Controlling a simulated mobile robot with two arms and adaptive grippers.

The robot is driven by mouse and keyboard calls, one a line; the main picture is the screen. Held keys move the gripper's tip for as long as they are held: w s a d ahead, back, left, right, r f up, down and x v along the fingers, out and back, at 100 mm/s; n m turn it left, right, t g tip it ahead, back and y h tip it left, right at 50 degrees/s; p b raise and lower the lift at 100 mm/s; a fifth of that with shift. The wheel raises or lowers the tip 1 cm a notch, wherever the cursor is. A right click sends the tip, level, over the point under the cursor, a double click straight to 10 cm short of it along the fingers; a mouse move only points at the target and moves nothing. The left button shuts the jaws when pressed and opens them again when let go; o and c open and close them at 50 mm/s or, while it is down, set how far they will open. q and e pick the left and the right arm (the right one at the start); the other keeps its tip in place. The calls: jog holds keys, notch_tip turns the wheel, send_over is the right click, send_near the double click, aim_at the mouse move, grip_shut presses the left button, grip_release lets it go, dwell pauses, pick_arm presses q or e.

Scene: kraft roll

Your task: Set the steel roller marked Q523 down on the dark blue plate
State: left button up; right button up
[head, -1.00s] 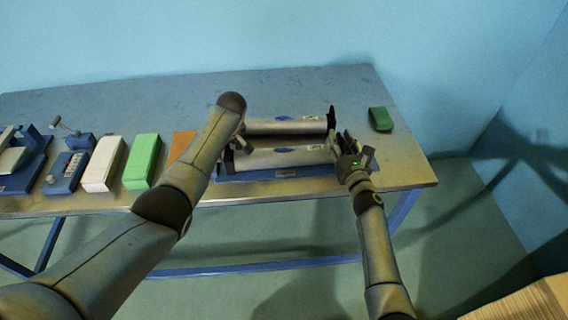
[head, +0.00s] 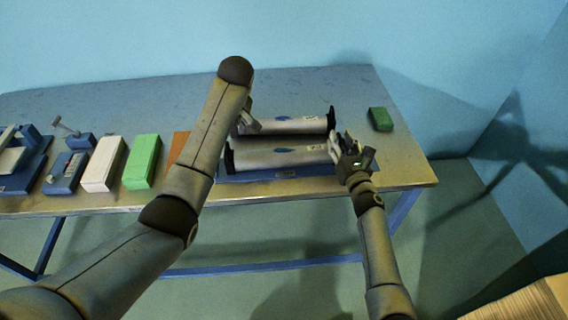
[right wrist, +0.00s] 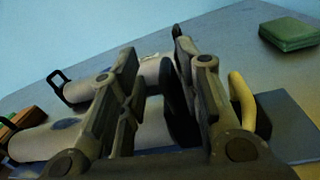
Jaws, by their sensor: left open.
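Two steel rollers lie side by side: the near one (head: 285,156) is over the dark blue plate (head: 268,175), and the far one (head: 288,126) is behind it. Their markings are too small to read, so I cannot tell which is Q523. Whether the near roller fully rests on the plate is hard to see. My left gripper (head: 249,122) is open above the rollers' left ends, apart from the near one. My right gripper (head: 342,142) is at the near roller's right end. In the right wrist view its fingers (right wrist: 152,60) stand apart, with roller surfaces showing between and beyond them.
A green block (head: 380,119) lies at the right on the table (head: 405,165). Left of the plate stand an orange block (head: 178,146), a light green block (head: 142,161), a white block (head: 103,164) and blue devices (head: 66,172). The table's back is clear.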

jog(key=v, duration=1.2)
